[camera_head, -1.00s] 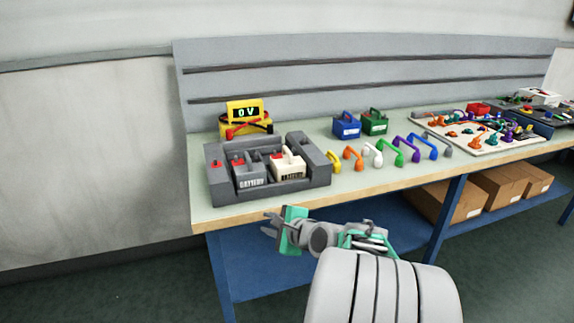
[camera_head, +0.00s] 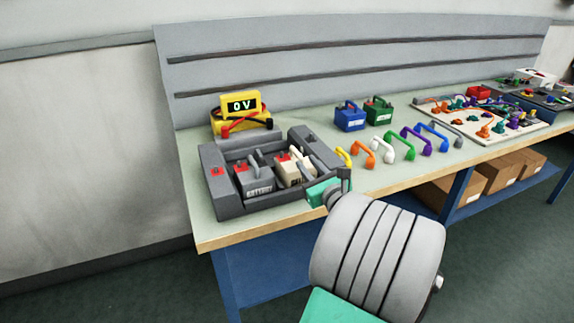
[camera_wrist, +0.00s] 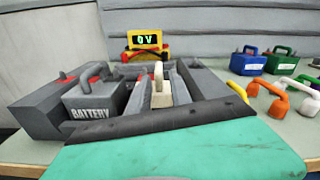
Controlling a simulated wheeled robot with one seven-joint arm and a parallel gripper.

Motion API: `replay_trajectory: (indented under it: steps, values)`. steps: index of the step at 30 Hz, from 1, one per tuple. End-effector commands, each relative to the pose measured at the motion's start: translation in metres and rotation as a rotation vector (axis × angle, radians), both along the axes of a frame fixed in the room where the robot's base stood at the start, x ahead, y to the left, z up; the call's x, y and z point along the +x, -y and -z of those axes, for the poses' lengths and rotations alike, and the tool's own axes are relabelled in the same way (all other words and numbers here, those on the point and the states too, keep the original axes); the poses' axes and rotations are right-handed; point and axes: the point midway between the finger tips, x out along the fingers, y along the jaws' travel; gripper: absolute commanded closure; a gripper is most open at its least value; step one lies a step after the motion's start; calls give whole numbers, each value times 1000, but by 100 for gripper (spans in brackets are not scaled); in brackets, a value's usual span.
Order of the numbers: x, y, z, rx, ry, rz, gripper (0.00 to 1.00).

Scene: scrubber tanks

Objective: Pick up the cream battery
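The cream battery (camera_head: 291,175), with a handle on top and a red part, sits in the grey tray (camera_head: 232,208) on the bench, right of a grey battery (camera_head: 258,188). In the wrist view the cream battery (camera_wrist: 161,99) stands beyond the tray's front, its lower part hidden.
A yellow meter reading 0 V (camera_head: 240,110) stands behind the tray. Blue (camera_head: 350,117) and green (camera_head: 378,112) batteries stand farther back right. Several coloured handle-shaped pieces (camera_head: 388,148) line the bench to the right. The tray's raised walls surround the batteries.

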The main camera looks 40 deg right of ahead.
Motion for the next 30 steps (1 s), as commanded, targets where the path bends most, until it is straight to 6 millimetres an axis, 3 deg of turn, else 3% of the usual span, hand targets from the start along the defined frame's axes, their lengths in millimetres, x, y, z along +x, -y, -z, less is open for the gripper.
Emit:
replay_trajectory:
  steps: [13,21,30]
  values:
    - [68,14,1,-2,-1,-4,75]
    - [72,16,0,-2,-1,-1,76]
    - [72,16,0,-2,-2,-1,100]
